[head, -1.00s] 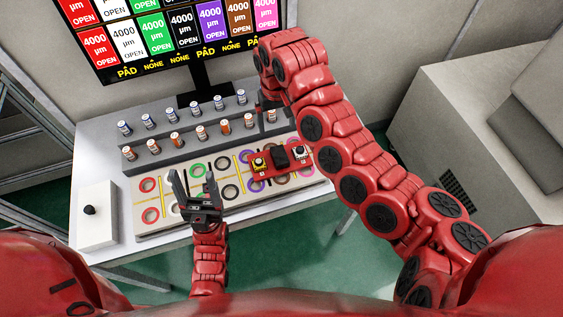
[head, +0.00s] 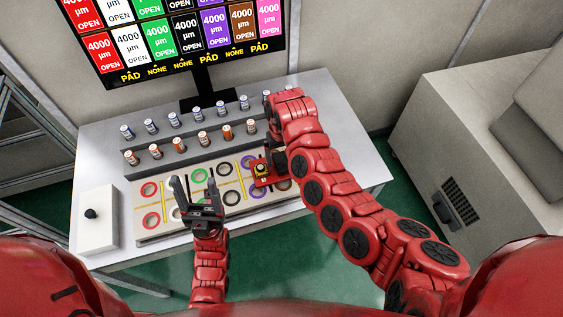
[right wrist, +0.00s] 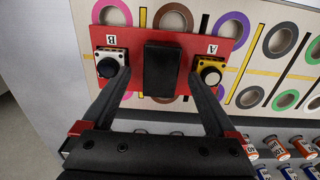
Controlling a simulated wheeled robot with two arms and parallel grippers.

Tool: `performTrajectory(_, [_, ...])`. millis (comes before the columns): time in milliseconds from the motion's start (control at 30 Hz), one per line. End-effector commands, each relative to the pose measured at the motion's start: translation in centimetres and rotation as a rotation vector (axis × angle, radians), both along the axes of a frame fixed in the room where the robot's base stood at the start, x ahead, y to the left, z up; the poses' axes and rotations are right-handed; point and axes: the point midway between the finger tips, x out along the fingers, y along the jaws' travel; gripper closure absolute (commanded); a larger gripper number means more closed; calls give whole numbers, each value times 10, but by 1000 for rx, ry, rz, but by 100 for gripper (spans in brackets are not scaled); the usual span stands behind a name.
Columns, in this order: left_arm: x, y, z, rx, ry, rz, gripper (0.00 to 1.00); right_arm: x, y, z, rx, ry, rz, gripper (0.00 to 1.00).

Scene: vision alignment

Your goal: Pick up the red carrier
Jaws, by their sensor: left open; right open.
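The red carrier (right wrist: 220,50) lies on the board of coloured rings in the right wrist view. It bears a black block (right wrist: 162,68) in the middle, a white unit marked B (right wrist: 110,62) and a yellow unit marked A (right wrist: 208,72). My right gripper (right wrist: 164,72) is open, its fingers over the carrier on either side of the black block; I cannot tell if they touch it. In the head view the carrier (head: 258,180) is partly hidden by my right arm. My left gripper (head: 194,183) is open and empty above the left part of the board.
The ring board (head: 143,215) lies on a grey table (head: 345,150). Behind it, stepped racks (head: 170,155) hold several small cylinders. A white box with a black knob (head: 97,225) stands at the left. A monitor (head: 180,40) stands at the back.

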Motion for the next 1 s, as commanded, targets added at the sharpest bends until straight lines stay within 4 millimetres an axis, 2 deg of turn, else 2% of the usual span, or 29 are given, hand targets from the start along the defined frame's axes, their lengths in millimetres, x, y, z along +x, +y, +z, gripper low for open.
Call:
performTrajectory(133, [0,0,6,0,0,0,33,-1,0,-14,-2,3,2,7])
performTrajectory(333, [0,0,5,0,1,0,33,-1,1,-17,1,0,1,7])
performTrajectory(367, [0,0,5,0,1,0,33,-1,1,-17,1,-1,1,11])
performTrajectory(833, [0,0,5,0,1,0,33,0,1,-16,1,-2,0,96])
performTrajectory(867, [0,0,5,0,1,0,33,0,1,-16,1,-2,0,100])
performTrajectory(1000, [0,0,5,0,1,0,33,0,1,-16,1,-2,0,100])
